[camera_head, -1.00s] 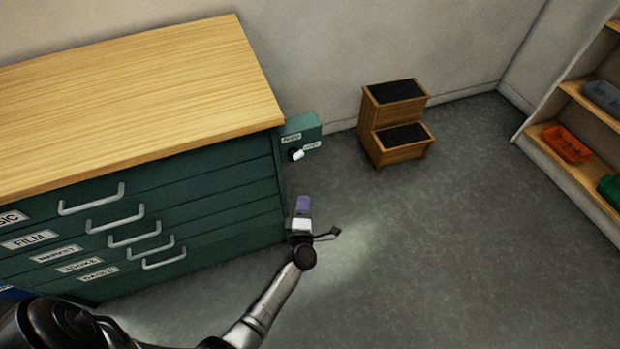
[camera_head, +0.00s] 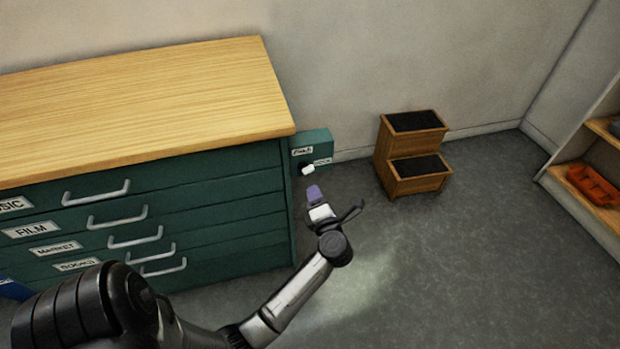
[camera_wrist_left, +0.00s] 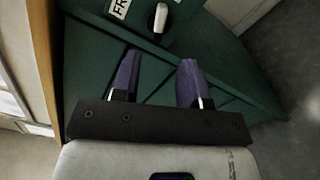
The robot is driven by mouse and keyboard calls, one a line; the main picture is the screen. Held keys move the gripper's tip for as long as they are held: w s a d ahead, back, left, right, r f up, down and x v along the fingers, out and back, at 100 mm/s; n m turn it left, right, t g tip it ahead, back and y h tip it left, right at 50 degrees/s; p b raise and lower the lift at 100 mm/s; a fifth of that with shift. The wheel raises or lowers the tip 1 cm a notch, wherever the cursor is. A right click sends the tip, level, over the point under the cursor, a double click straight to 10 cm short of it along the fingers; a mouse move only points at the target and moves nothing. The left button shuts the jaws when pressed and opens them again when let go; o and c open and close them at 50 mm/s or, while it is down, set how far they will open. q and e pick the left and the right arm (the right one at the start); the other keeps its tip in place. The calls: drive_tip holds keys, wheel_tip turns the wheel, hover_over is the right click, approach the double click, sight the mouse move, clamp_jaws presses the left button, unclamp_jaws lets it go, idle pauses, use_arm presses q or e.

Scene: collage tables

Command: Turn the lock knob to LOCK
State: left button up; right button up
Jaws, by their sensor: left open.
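The lock knob (camera_head: 308,170) is a small white handle on a green lock box (camera_head: 318,141) at the right end of the green cabinet. The box carries two small white labels. The knob also shows at the top of the left wrist view (camera_wrist_left: 161,17), beside a label starting "FR" (camera_wrist_left: 120,7). There the knob stands nearly upright in the picture. My left gripper (camera_head: 314,192) has purple fingertips and is just below the knob, apart from it. In the left wrist view its two fingers (camera_wrist_left: 158,80) are spread with nothing between them. My right gripper is not in view.
The cabinet has a wooden top (camera_head: 140,100) and drawers with protruding metal handles (camera_head: 97,192). A wooden step stool (camera_head: 415,168) stands right of the lock box. The floor (camera_head: 450,270) between is clear.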

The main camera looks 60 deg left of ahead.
sight(308, 172)
use_arm(q)
drive_tip(key=b+x, duration=0.2)
drive_tip(key=x, duration=0.5)
drive_tip(key=shift+x, duration=0.9)
clamp_jaws()
